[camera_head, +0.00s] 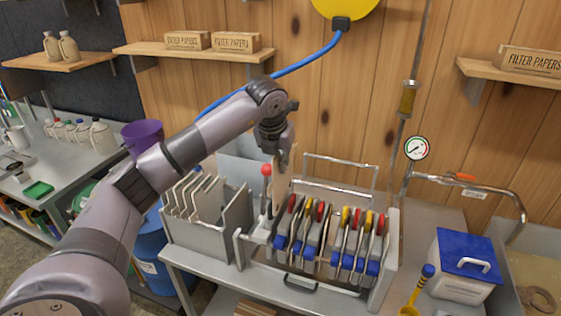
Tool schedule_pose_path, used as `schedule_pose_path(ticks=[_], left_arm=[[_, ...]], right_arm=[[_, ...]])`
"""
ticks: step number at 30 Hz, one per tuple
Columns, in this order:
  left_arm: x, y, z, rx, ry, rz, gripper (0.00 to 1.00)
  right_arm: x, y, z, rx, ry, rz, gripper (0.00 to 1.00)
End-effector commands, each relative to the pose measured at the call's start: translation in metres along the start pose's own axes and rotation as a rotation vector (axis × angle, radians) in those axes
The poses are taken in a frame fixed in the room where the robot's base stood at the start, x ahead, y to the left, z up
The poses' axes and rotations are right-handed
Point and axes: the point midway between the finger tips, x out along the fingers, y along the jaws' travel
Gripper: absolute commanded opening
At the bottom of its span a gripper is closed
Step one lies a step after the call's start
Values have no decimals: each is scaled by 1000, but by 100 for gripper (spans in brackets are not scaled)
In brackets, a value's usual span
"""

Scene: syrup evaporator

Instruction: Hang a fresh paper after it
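My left gripper (282,152) points down above the left end of the filter press. It appears shut on a tan sheet, a filter paper (278,190), which hangs upright below the fingers. The fingertips are small here, and the grip itself is partly hidden. The press (390,262) holds a row of upright plates (325,235) with red and yellow knobs and blue blocks. The paper is at the left end of this row, near a red-balled lever (266,170). I cannot tell whether it touches the press. My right gripper is not in view.
A grey rack (205,242) with several upright sheets stands left of the press. A blue-lidded box (462,265) and a yellow scoop (415,290) are at the right. Filter paper boxes (236,42) sit on wall shelves. A bent pipe (480,185) and gauge (417,148) rise behind.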

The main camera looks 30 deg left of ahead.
Motion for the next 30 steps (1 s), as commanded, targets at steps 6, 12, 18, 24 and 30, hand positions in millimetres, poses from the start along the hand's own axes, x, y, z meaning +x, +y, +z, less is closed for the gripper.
schedule_pose_path(ticks=[6, 12, 18, 24, 30], left_arm=[[8, 0, -4, 0, 1, 0, 0], [29, 0, -12, 0, 1, 1, 0], [49, 0, -21, 0, 1, 1, 0], [70, 0, -30, 0, 1, 1, 0], [90, 0, -38, 0, 1, 1, 0]], right_arm=[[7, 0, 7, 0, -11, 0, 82], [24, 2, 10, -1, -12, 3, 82], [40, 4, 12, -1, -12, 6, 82], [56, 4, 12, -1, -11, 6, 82], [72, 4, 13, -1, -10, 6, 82]])
